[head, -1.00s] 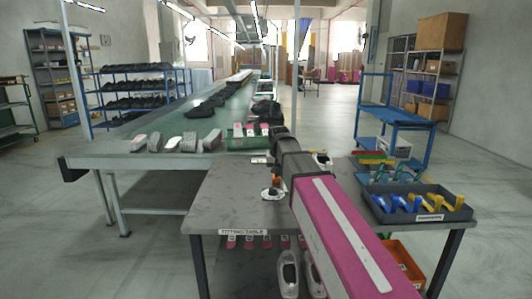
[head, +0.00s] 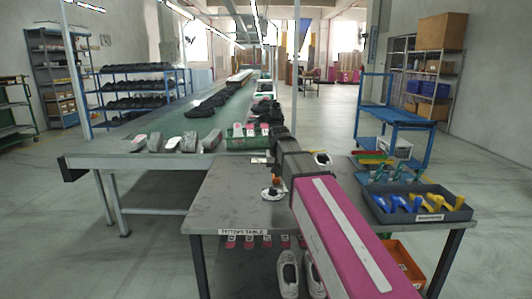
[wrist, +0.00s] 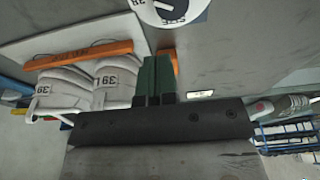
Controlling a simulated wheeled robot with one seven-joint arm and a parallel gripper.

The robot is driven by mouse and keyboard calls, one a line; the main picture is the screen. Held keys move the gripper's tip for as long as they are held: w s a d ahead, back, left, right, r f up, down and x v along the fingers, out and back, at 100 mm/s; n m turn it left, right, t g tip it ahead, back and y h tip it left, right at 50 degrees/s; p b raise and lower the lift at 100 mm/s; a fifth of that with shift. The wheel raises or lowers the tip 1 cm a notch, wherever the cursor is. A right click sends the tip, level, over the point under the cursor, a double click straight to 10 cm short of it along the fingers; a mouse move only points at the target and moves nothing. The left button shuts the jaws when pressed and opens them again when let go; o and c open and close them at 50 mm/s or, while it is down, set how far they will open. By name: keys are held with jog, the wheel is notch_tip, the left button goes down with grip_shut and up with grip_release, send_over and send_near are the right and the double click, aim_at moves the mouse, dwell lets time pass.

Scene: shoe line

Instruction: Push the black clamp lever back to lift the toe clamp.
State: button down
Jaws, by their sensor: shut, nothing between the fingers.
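In the wrist view a pair of pale shoes (wrist: 70,90) marked 39 lies on a white board. An orange bar (wrist: 85,54) crosses them, perhaps the toe clamp. My gripper (wrist: 153,62) shows there as two dark green fingers pressed together, with nothing between them. Its tips are just right of the bar, in front of another orange piece (wrist: 174,66); I cannot tell if they touch. I cannot make out the black clamp lever.
A dark tray (head: 418,215) of blue and yellow pieces sits at right. The table's front left is clear.

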jog(key=shift+w, duration=0.15)
jog(key=shift+w, duration=0.75)
jog(key=shift+s, duration=0.1)
jog(key=w+v, duration=0.1)
jog(key=v, duration=0.8)
jog(key=shift+r, duration=0.2)
dwell(1.0)
